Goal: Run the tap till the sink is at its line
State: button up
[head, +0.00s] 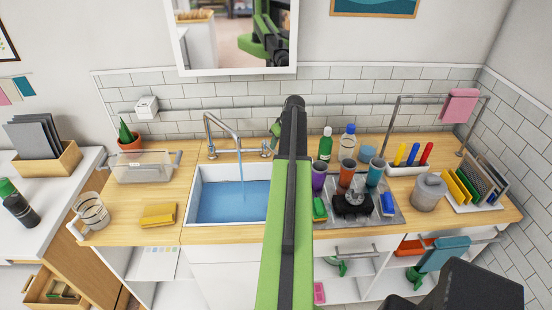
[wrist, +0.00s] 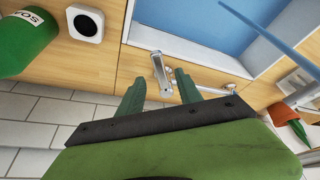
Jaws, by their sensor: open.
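The white sink (head: 191,207) is set in the wooden counter and holds blue water (head: 230,207). The metal tap (head: 222,129) stands behind it, and a thin stream falls from its spout into the water. I cannot make out a line on the sink wall. The tap's lever (wrist: 161,72) shows in the wrist view between the fingers of my gripper (wrist: 159,88), which is open around it. I cannot tell whether a finger touches it. In the head view my gripper (head: 276,131) is by the tap's right side, and my arm hides the sink's right edge.
A green soap bottle (head: 325,147) and several cups stand right of my arm. A yellow sponge (head: 158,215) and a clear box (head: 143,168) lie left of the sink. A potted plant (head: 129,141) stands behind. The tiled wall (head: 330,90) is close behind the tap.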

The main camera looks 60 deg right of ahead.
aim_at(275, 151)
jog(key=b+x, duration=0.3)
jog(key=x, duration=0.2)
jog(key=shift+w+f+b, duration=0.1)
jog(key=shift+f+b, duration=0.2)
jog(key=shift+b, duration=0.05)
jog(key=shift+r, duration=0.15)
jog(key=shift+c, duration=0.3)
grip_shut()
dwell(0.5)
